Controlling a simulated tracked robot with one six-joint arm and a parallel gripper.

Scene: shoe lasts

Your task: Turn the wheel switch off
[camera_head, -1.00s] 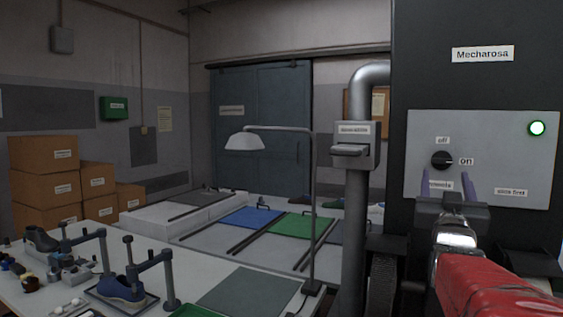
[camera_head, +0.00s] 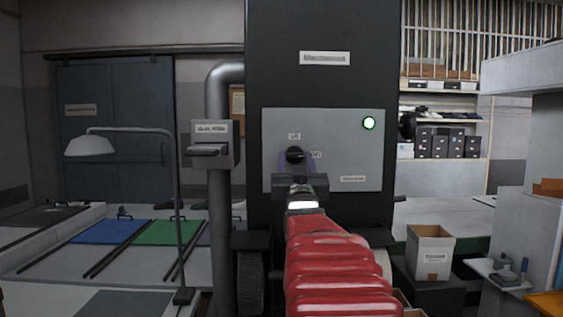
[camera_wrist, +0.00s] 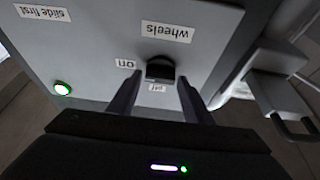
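The wheel switch is a black round knob (camera_head: 295,154) on a grey panel (camera_head: 335,135) of a dark machine. An "off" label is above it and an "on" label to its right. A green lamp (camera_head: 369,123) glows at the panel's upper right. The wrist view is upside down; it shows the knob (camera_wrist: 160,68) beside the "on", "off" and "wheels" labels. My gripper (camera_head: 297,163) is open in front of the panel. Its two fingers stand either side of the knob in the wrist view (camera_wrist: 159,80), with gaps; depth to the knob is unclear.
A grey pipe with a slide box (camera_head: 209,145) stands left of the panel. A white carton (camera_head: 430,251) and shelving are at the right.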

